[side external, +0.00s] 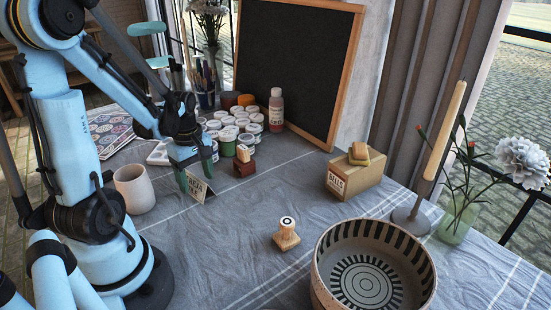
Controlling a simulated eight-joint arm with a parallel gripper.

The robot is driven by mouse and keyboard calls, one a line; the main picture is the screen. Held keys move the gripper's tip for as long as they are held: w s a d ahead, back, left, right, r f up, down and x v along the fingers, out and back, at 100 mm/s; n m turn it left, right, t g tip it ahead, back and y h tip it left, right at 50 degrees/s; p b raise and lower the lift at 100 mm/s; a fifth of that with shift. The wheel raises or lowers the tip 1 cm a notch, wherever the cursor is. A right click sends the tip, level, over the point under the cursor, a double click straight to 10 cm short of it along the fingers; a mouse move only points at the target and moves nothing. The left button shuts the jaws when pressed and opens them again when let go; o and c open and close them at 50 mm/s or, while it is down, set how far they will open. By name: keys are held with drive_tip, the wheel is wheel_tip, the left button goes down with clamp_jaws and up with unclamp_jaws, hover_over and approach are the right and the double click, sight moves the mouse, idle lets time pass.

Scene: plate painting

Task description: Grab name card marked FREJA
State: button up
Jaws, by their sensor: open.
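The fingertips appear beside the card's upper part. I cannot tell whether they touch it. The fingers hide part of the card's top and back.
A pale cup (134,190) stands close left of the card. Several paint jars (228,138) and a dark red stamp (244,167) are behind and right. The cloth between is clear.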

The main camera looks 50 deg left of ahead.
drive_tip(key=shift+f, duration=0.75)
drive_tip(key=shift+c, duration=0.3)
drive_tip(key=c, duration=1.1)
drive_tip(key=shift+o, duration=0.2)
drive_tip(key=shift+r, duration=0.15)
